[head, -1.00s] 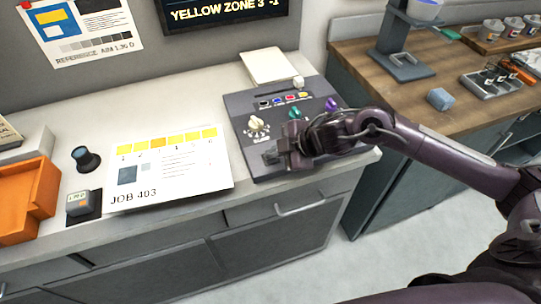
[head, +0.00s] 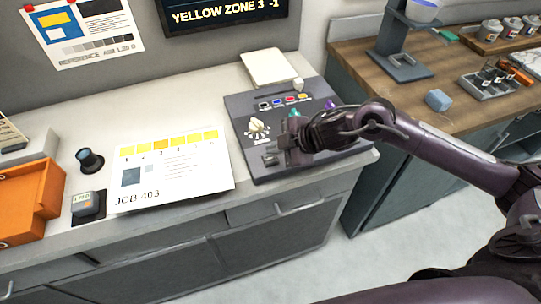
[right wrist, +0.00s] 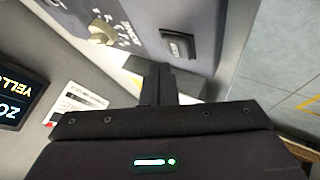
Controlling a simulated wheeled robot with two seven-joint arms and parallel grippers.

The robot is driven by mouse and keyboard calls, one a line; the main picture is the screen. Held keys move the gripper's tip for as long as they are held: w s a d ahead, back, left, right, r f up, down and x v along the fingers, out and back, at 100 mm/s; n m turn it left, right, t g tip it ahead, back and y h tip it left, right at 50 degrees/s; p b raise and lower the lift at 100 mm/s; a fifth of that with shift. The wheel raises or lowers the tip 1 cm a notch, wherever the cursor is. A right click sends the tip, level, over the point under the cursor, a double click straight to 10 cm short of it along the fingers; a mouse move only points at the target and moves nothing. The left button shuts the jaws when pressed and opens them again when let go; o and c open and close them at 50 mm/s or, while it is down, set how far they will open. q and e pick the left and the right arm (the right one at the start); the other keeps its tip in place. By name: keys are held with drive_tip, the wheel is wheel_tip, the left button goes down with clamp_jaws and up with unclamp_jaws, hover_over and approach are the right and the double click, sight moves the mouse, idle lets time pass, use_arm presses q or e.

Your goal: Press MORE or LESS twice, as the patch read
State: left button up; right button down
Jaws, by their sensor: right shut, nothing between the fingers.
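The control panel (head: 243,105) is dark grey, with a cream zone knob (head: 258,129), a teal knob (head: 294,112), a purple knob and a row of coloured keys. My right gripper (head: 274,154) is shut and empty over the panel's front part, near a dark rocker switch. The right wrist view shows the rocker (right wrist: 178,45) beside the cream knob, above the shut fingers (right wrist: 158,84); contact cannot be told. MORE and LESS lettering is not readable. The screen (head: 230,15) reads "YELLOW ZONE 3 -1". The JOB 403 sheet (head: 180,186) has numbered yellow patches; patch 3 looks more orange. My left gripper is not visible.
A small handheld meter (head: 86,204) and a dark round-based knob (head: 89,160) stand left of the sheet, near an orange tray (head: 50,190). A pale pad (head: 268,68) lies behind the panel.

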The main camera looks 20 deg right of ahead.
sight(275, 160)
drive_tip(key=shift+r+p, duration=2)
drive_tip(key=shift+r, duration=0.4)
drive_tip(key=shift+f, duration=0.1)
idle(0.5)
